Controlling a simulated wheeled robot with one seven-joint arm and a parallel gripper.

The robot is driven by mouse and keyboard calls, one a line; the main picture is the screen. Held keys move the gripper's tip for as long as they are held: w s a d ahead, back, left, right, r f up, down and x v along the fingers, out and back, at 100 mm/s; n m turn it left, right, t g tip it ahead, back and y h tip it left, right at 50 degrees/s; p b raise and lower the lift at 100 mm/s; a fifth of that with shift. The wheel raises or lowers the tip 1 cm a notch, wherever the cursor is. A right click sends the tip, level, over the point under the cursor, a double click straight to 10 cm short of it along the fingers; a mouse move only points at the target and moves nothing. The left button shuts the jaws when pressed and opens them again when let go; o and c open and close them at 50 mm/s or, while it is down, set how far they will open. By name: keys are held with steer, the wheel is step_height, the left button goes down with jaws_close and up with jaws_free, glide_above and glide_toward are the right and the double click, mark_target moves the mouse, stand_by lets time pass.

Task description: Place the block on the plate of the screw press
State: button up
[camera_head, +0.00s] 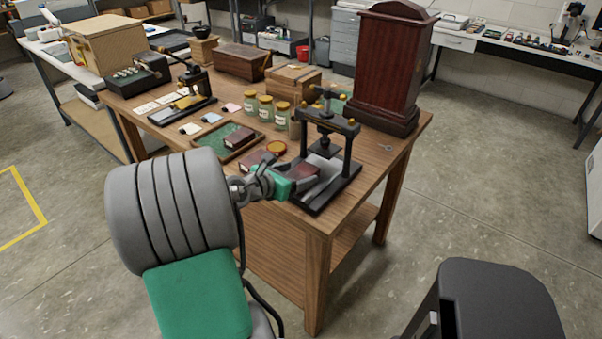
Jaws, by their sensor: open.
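The screw press (330,135) stands at the near right corner of the wooden table, with a black frame, brass-coloured knobs and a raised upper platen (323,149). Its pale lower plate (318,163) shows in part. A dark red-brown block (311,171) is at the front of that plate, beside my gripper (306,182). The jaws are open around or against the block; which one is unclear. I cannot tell whether the block rests fully on the plate. My arm comes in from the left and hides part of the press base.
A green-lined tray (209,155) holds a dark red block (238,138). Another dark red block (258,160) and a round tin (276,147) lie left of the press. Several jars (265,107) stand behind. A tall dark wooden case (388,65) stands close behind right.

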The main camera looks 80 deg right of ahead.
steer(key=v, duration=1)
steer(key=w+a+f+m+t+y, duration=0.3)
steer(key=w+a+m+t, duration=0.1)
steer(key=w+a, duration=0.5)
steer(key=w+a+f+m+t+y, duration=0.3)
steer(key=w+a+f+m, duration=0.1)
steer(key=w+a, duration=0.45)
steer(key=a+m+y, duration=0.5)
steer(key=a+y, duration=0.1)
steer(key=a, duration=2)
steer(key=shift+s+r+t+y+p, duration=0.15)
steer(key=shift+s+t+y+p, duration=0.2)
steer(key=shift+s, duration=0.1)
steer(key=shift+d, duration=0.1)
